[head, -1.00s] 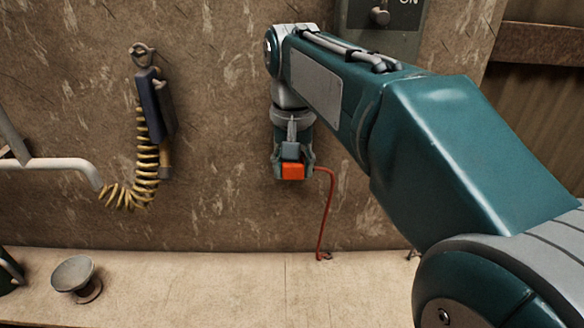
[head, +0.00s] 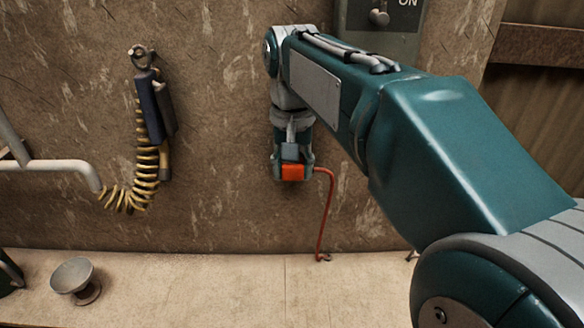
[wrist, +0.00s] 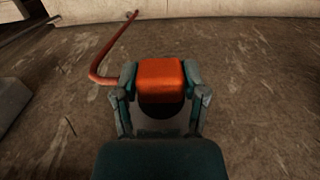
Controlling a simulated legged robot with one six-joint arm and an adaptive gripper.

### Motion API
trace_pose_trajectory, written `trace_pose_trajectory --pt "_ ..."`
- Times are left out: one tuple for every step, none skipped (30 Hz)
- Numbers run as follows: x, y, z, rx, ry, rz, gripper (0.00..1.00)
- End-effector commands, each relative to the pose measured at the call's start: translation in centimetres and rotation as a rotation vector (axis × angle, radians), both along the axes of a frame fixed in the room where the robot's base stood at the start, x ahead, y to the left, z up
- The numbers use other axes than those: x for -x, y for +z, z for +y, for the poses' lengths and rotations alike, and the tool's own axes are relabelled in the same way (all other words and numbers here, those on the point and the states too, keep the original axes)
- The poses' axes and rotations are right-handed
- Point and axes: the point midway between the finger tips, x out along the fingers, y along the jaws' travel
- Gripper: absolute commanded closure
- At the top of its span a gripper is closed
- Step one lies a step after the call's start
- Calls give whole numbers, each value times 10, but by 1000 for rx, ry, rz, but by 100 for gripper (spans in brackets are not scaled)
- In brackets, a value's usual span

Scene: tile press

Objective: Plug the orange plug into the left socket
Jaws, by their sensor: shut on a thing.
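The orange plug (head: 293,172) is held between the fingers of my gripper (head: 293,165), in front of the wall and above the ledge. The wrist view also shows the orange plug (wrist: 161,78), with my gripper (wrist: 160,92) shut on it from both sides. A red-orange cord (head: 326,215) runs from the plug's right side down to the ledge in the head view. The cord (wrist: 108,48) also shows at the upper left of the wrist view. I cannot make out the left socket in either view; my arm covers part of the wall.
A dark handset (head: 150,105) with a coiled yellow cable (head: 147,160) hangs on the wall at left. A grey switch box (head: 385,42) is at the top. The ledge (head: 220,290) is clear in the middle.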

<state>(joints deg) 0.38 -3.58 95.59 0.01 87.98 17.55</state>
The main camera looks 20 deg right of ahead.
Motion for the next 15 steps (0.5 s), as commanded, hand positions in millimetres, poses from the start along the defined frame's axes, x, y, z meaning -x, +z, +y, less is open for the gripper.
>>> trace_pose_trajectory --pt "-1 0 0 0 0 0 92" --pt "-1 0 0 0 0 0 92" --pt "-2 0 -1 0 0 0 92" --pt "-2 0 -1 0 0 0 92" --pt "-2 0 -1 0 0 0 92" --pt "-3 0 -1 0 0 0 92" --pt "-3 0 -1 0 0 0 92" --pt "-3 0 -1 0 0 0 92" --pt "-4 0 -1 0 0 0 92" --pt "-4 0 -2 0 0 0 92" --pt "-5 0 -2 0 0 0 92" --pt "-5 0 -2 0 0 0 92" --pt "-5 0 -2 0 0 0 92" --pt "-6 0 -2 0 0 0 92" --pt "-6 0 -2 0 0 0 92"
